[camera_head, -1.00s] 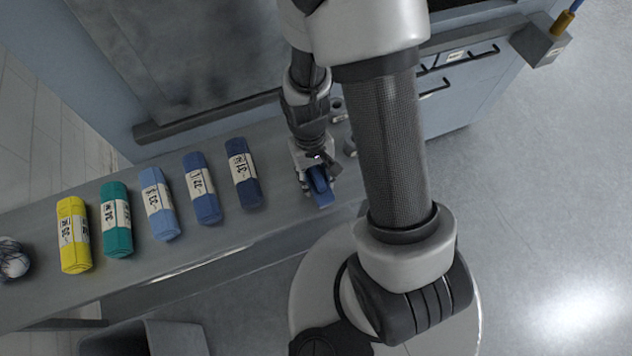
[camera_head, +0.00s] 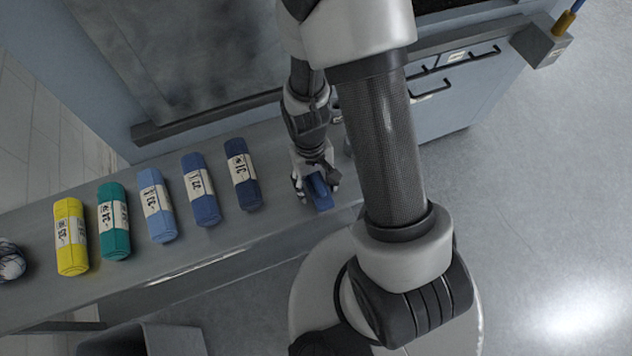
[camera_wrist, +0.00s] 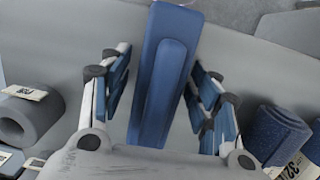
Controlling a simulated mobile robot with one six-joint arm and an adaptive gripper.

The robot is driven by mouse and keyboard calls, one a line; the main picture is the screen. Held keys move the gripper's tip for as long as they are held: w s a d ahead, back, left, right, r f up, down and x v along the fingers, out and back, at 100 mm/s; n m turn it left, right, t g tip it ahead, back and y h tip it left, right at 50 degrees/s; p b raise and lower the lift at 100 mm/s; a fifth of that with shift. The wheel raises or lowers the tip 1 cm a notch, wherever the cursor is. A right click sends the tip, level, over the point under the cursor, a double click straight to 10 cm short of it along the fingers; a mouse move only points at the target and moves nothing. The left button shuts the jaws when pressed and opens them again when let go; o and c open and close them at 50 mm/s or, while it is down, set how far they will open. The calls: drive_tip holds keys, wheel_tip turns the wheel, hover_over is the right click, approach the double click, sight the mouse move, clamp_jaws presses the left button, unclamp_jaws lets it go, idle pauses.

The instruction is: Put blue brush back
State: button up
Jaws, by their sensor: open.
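The blue brush (camera_head: 319,191) lies on the grey shelf (camera_head: 272,222), right of the row of rolls. It also shows in the wrist view (camera_wrist: 165,75), lengthwise between the fingers. My gripper (camera_head: 316,185) is down over the brush. In the wrist view my gripper (camera_wrist: 163,95) is open, with one finger on each side of the brush and gaps between fingers and brush. The near end of the brush is hidden behind the gripper's palm.
Several rolls, yellow (camera_head: 71,237), green (camera_head: 113,222) and blue (camera_head: 200,190), line the shelf to the left. A grey roll (camera_wrist: 32,112) lies left of my gripper in the wrist view. A holder with a blue-and-brass piece (camera_head: 545,40) is on the cabinet's right corner.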

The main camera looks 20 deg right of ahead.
sight(315, 176)
drive_tip(key=r+p, duration=0.1)
drive_tip(key=r, duration=0.3)
drive_tip(key=w+r+p, duration=0.1)
drive_tip(key=r, duration=0.3)
drive_tip(key=w+r+p, duration=0.1)
drive_tip(key=r, duration=0.2)
drive_tip(key=shift+a+r+p, duration=0.15)
drive_tip(key=shift+r+p, duration=0.25)
drive_tip(key=s+r+t, duration=0.3)
drive_tip(key=s+r, duration=0.2)
drive_tip(key=r, duration=0.7)
drive_tip(key=s+r+t, duration=0.3)
drive_tip(key=s+r, duration=0.2)
drive_tip(key=r, duration=0.7)
drive_tip(key=shift+s+d, duration=0.2)
drive_tip(key=shift+f, duration=0.1)
wheel_tip(315, 176, down, 5)
drive_tip(key=b, duration=0.5)
